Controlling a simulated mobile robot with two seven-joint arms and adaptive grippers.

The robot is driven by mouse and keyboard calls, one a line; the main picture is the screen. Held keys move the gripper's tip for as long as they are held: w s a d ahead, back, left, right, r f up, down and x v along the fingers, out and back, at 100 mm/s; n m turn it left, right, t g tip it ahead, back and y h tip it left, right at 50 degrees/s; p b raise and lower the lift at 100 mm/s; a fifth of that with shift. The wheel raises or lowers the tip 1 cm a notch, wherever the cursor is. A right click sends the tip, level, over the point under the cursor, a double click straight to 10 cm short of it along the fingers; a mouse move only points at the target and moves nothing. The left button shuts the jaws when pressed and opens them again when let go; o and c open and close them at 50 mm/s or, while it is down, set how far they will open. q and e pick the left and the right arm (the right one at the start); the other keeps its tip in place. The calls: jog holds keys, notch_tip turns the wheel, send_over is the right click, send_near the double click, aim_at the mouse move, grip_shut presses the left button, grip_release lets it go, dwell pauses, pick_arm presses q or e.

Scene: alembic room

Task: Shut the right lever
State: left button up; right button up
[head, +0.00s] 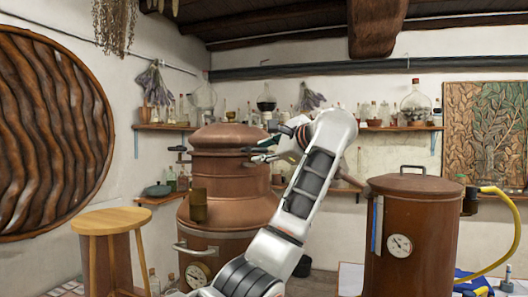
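A large copper still (230,170) stands left of centre, with a domed lid and a wide lower body. A small dark lever-like fitting (181,149) sticks out at the left side of its upper part. My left arm rises across the middle and bends back left, so my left gripper (254,154) is at the right side of the still's upper part. Its fingers are small and overlap the copper, so their opening and any contact are unclear. The right lever cannot be made out clearly; my gripper and wrist cover that side. My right gripper is not in view.
A wooden stool (111,222) stands at front left. A brown copper vessel (412,230) with a dial and yellow hose (512,225) stands at right. Wall shelves (163,127) hold bottles behind. Some floor shows between the still and the vessel.

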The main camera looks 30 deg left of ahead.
pick_arm(q)
grip_shut()
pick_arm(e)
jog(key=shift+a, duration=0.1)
pick_arm(q)
jog(key=shift+s+f+m+t+h+b, duration=0.15)
jog(key=shift+s+m+t+h+b, duration=0.25)
jog(key=shift+t+b, duration=0.5)
jog(key=shift+s+a+m+t+h+b, duration=0.1)
jog(key=shift+s+m+t+h+b, duration=0.15)
jog(key=shift+m+t+h+b, duration=0.5)
jog(key=shift+s+a+m+t+h+b, duration=0.15)
jog(key=shift+s+m+t+h+b, duration=0.1)
jog(key=shift+m+t+h+b, duration=0.5)
jog(key=shift+s+a+m+t+h+b, duration=0.1)
jog(key=shift+s+m+t+h+b, duration=0.15)
jog(key=shift+m+t+h+b, duration=0.45)
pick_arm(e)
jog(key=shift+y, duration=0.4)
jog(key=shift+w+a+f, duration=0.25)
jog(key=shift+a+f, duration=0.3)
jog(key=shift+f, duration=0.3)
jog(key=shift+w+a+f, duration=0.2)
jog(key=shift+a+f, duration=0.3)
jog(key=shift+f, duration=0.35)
pick_arm(q)
jog(key=shift+m+y, duration=0.3)
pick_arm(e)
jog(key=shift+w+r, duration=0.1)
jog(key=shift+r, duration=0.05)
